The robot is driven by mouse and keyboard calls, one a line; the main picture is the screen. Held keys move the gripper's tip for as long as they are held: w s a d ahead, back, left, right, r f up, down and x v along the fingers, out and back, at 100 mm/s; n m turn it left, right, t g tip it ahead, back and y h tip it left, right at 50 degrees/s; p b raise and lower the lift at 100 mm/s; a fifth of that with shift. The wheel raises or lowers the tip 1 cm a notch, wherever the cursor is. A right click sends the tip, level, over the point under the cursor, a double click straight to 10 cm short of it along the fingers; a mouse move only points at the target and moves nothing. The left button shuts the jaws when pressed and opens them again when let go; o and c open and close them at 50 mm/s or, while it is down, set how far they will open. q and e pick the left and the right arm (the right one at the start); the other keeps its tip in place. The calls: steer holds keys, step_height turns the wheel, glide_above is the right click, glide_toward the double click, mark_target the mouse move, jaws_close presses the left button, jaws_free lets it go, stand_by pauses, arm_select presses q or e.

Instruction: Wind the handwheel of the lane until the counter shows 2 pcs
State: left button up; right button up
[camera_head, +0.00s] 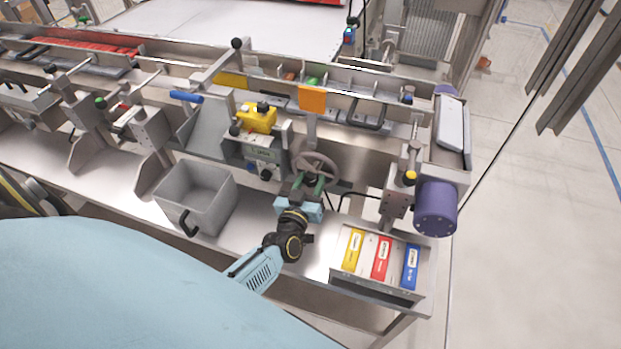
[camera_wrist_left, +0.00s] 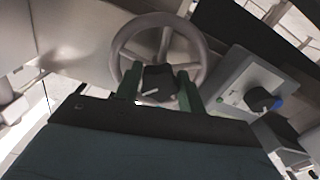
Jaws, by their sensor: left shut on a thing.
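The grey handwheel (camera_head: 318,163) sits on the front of the lane, right of a grey control box (camera_head: 262,157). My left gripper (camera_head: 306,183) is at it with green fingers. In the left wrist view the wheel's rim (camera_wrist_left: 155,25) arcs behind the fingers. My left gripper (camera_wrist_left: 159,88) is shut on the wheel's dark hub (camera_wrist_left: 158,80), which carries a white mark. Part of the rim is hidden by the gripper. I cannot read any counter figure in either view. My right gripper is not in view.
A grey open bin (camera_head: 197,190) stands on the bench left of my gripper. A tray of yellow, red and blue boxes (camera_head: 381,258) is at right, below a purple motor (camera_head: 436,207). A yellow switch box (camera_head: 257,118) sits above. A black knob (camera_wrist_left: 262,99) is beside the wheel.

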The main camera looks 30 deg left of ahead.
arm_select(q)
steer(key=shift+m, duration=0.4)
steer(key=o, duration=1)
steer(key=shift+c, duration=0.2)
steer(key=shift+s, duration=0.15)
steer(key=p+v, duration=0.1)
steer(key=v, duration=1.2)
steer(key=shift+d, duration=0.15)
